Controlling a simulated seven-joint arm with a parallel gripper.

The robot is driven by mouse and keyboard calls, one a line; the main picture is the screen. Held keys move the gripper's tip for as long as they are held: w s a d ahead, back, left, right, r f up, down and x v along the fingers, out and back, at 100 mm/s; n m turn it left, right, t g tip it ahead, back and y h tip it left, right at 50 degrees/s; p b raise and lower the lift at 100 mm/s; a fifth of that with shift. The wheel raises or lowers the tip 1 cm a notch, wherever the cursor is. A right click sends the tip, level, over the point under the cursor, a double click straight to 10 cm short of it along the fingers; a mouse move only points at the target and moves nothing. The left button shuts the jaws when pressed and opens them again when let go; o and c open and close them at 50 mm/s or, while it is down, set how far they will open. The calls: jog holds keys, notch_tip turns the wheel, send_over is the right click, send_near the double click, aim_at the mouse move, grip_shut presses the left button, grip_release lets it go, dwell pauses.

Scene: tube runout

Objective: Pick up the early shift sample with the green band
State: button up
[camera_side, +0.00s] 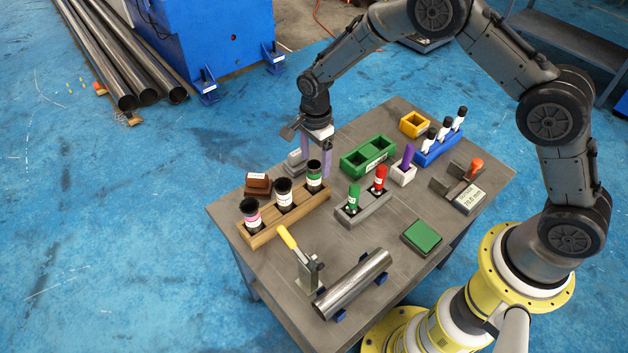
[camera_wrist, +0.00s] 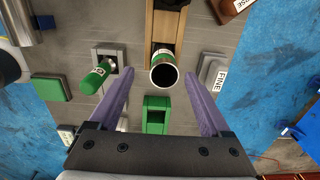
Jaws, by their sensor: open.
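The green-banded sample (camera_side: 314,176) is a black open-topped tube standing in the rear slot of a wooden rack (camera_side: 262,238). In the wrist view the tube (camera_wrist: 164,73) shows its dark round mouth and part of its green band. My gripper (camera_side: 315,172) points down at this tube, its purple fingers open. In the wrist view the gripper (camera_wrist: 155,76) has one finger on each side of the tube, with gaps visible and nothing held. How far the fingertips reach down beside it is hard to tell.
A grey holder (camera_side: 365,209) with green and red markers stands to the right. A green two-slot block (camera_side: 367,157) and a grey stamp-like block (camera_side: 295,162) are close by.

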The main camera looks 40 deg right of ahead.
aim_at(313, 167)
jog(key=shift+w+f, duration=0.2)
jog(key=shift+f, duration=1)
jog(key=shift+w+f, duration=0.15)
jog(key=shift+f, duration=1)
grip_shut()
